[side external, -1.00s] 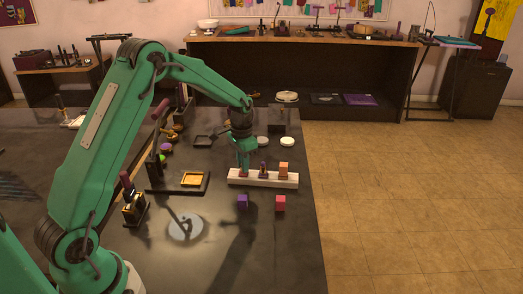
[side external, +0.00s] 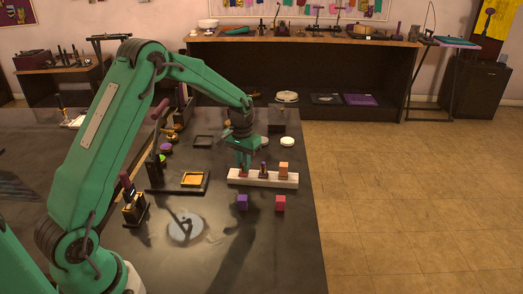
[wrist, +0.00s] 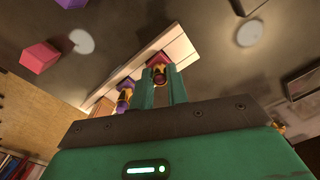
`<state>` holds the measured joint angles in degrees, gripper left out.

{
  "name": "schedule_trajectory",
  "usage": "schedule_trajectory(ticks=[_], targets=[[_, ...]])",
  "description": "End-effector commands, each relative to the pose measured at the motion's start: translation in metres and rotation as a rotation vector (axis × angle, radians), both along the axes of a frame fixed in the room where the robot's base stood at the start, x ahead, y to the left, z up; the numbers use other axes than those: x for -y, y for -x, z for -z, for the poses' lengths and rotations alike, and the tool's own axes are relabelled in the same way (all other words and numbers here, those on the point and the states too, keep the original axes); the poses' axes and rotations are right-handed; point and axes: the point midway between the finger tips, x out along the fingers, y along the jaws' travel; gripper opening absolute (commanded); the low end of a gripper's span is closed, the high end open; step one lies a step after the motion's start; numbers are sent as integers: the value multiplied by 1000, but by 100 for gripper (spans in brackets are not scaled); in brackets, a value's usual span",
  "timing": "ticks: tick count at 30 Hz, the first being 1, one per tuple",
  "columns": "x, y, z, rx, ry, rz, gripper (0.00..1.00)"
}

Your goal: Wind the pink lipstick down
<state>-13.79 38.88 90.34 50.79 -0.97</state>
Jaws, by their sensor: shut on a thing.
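The pink lipstick (wrist: 158,60) stands in the end slot of a pale rack (side external: 289,184), its pink top showing between my fingers in the wrist view. My gripper (wrist: 161,82) is shut on it from above. In the side view my gripper (side external: 244,168) hides most of the lipstick, so how far its pink stick stands out is hard to tell. A purple lipstick (side external: 263,169) stands uncapped in the middle slot, and it also shows in the wrist view (wrist: 124,98). An orange-capped one (side external: 284,169) stands at the right end.
A purple cap (side external: 242,202) and a pink cap (side external: 280,203) lie on the dark table in front of the rack. A stand with a yellow pad (side external: 193,179) is left of the rack. A white disc (side external: 287,142) lies behind. The table's right edge is close.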

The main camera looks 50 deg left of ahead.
Motion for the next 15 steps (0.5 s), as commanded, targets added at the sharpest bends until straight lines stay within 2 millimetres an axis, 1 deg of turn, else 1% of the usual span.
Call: schedule_trajectory(ticks=[9, 15], targets=[[0, 0, 0, 0, 0, -228, 3], [0, 0, 0, 0, 0, -278, 3]])
